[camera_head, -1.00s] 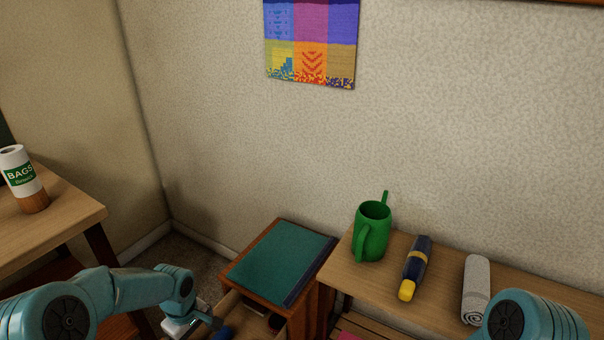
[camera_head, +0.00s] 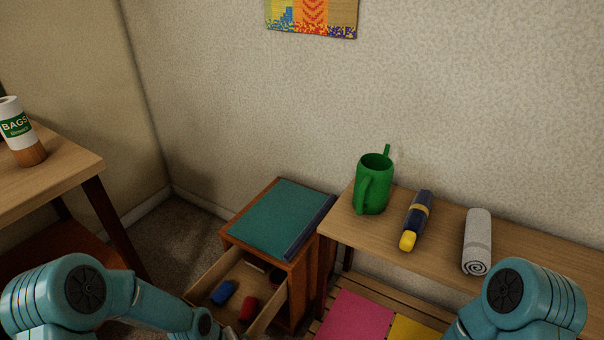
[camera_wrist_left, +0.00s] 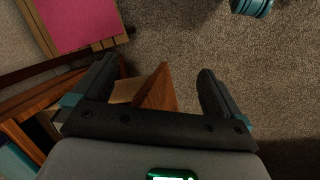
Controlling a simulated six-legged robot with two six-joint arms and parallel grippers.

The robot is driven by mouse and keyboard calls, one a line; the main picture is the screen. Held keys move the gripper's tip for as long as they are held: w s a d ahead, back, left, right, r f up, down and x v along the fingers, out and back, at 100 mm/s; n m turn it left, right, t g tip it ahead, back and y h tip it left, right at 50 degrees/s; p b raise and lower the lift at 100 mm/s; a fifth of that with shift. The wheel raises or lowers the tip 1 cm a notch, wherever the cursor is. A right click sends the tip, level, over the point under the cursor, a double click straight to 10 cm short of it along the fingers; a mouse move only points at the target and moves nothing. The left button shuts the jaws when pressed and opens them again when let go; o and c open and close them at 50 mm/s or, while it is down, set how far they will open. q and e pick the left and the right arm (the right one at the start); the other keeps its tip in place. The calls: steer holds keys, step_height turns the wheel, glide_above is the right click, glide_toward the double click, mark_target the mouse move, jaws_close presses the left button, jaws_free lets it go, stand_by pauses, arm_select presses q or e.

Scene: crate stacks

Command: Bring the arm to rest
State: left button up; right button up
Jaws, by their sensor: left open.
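My left arm comes in at the bottom left of the head view, folded low in front of the open drawer; its gripper is out of that frame. In the left wrist view my left gripper (camera_wrist_left: 160,90) is open with nothing between its fingers. Part of the wooden drawer (camera_wrist_left: 158,90) shows beyond and between the fingers, with carpet around it. My right arm shows only as a teal joint at the bottom right of the head view, and its gripper is not visible.
The open drawer (camera_head: 212,277) of the small cabinet (camera_head: 303,272) holds a blue item (camera_head: 223,292) and a red item (camera_head: 248,308). A table (camera_head: 62,168) stands left.

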arm_select(q)
steer(key=s+d+f+m+b, duration=0.2)
steer(key=s+f, duration=0.2)
steer(key=s, duration=0.2)
steer(key=s+d+f+m+b, duration=0.1)
steer(key=s+f+m+b, duration=0.2)
steer(key=s, duration=0.4)
step_height(320, 180, up, 30)
steer(key=d+p, duration=0.1)
steer(key=p, duration=3)
steer(key=shift+s+r+n+h+p, duration=0.15)
steer(key=shift+s+n+h+p, duration=0.15)
steer(key=shift+s, duration=0.05)
